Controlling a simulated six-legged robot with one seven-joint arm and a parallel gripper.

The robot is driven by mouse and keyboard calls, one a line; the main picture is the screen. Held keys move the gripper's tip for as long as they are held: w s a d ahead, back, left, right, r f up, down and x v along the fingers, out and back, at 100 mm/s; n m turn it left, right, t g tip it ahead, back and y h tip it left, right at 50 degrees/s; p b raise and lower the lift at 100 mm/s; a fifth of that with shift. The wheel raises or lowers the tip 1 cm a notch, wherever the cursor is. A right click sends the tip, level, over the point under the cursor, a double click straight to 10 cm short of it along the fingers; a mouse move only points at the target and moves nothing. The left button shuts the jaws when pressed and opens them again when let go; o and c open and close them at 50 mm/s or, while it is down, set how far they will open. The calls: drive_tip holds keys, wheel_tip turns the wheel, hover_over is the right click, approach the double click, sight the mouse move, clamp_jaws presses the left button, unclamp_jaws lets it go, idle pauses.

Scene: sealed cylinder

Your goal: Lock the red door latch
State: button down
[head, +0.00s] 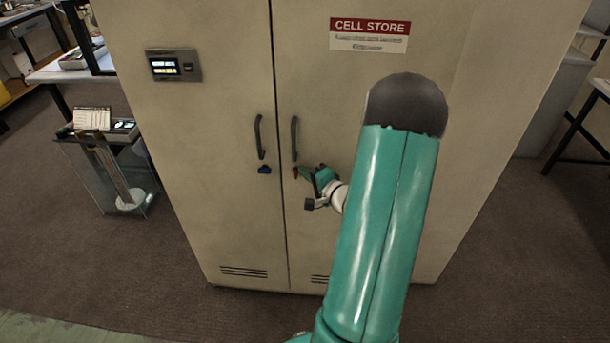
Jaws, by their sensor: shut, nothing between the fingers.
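The red latch (295,172) is a small red piece on the right door of the tall beige cabinet, just below that door's dark handle (294,139). My gripper (303,174) is at the right door, close beside the red latch on its right side. It is shut and empty. I cannot tell whether it touches the latch, and the latch's exact position is too small to read. My green arm covers part of the right door.
A blue latch (264,170) sits below the left door's handle (259,137). A display panel (173,66) is at the upper left of the cabinet (225,215). A clear-sided stand (108,175) is on the floor at left. Carpet is open in front.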

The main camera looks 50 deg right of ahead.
drive_tip(key=shift+r, duration=0.1)
drive_tip(key=n+g, duration=0.1)
drive_tip(key=w+r+n+g+h, duration=0.1)
drive_tip(key=g, duration=0.1)
drive_tip(key=a+n+g, duration=0.1)
drive_tip(key=g, duration=0.1)
drive_tip(key=shift+w+a+r+n, duration=0.1)
drive_tip(key=shift+w+r+n, duration=0.15)
drive_tip(key=shift+n, duration=0.15)
drive_tip(key=shift+w+a, duration=0.1)
drive_tip(key=shift+r, duration=0.15)
idle(0.8)
drive_tip(key=shift+r, duration=0.8)
drive_tip(key=shift+w+r+h, duration=0.1)
drive_tip(key=shift+h, duration=0.2)
